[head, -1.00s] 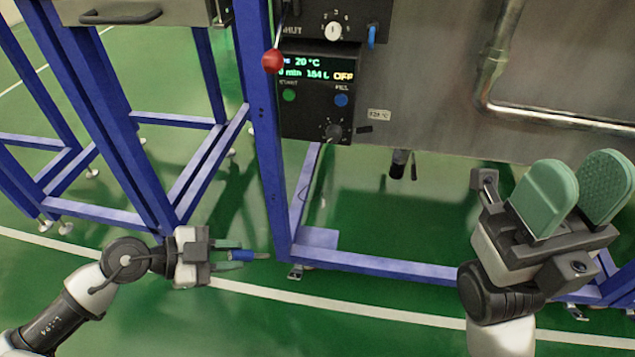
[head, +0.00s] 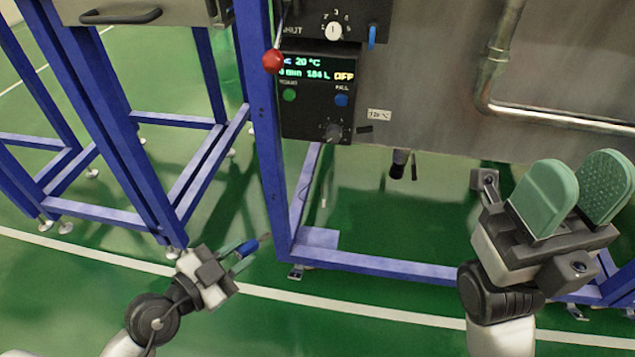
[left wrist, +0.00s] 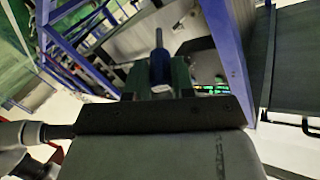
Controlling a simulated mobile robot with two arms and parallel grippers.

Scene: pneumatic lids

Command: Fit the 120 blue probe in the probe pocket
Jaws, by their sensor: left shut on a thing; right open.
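The blue probe (head: 247,248) has a blue body and a thin metal tip. My left gripper (head: 240,257) is shut on it, low in front of the blue frame, with the tip pointing up and right. In the left wrist view the probe (left wrist: 160,68) stands between the two fingers, tip away from the wrist. A small label (head: 379,115), too blurred to read surely, is on the steel panel, with a short dark strip (head: 365,129) beside it. I cannot tell whether that strip is the probe pocket. My right gripper (head: 577,197) is open and empty, with green pads, at the right.
A black control box (head: 318,112) with display, buttons and knobs hangs above the left gripper. A red ball-ended lever (head: 272,61) sticks out at its left. Blue frame legs (head: 268,170) and a steel pipe (head: 487,85) are near.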

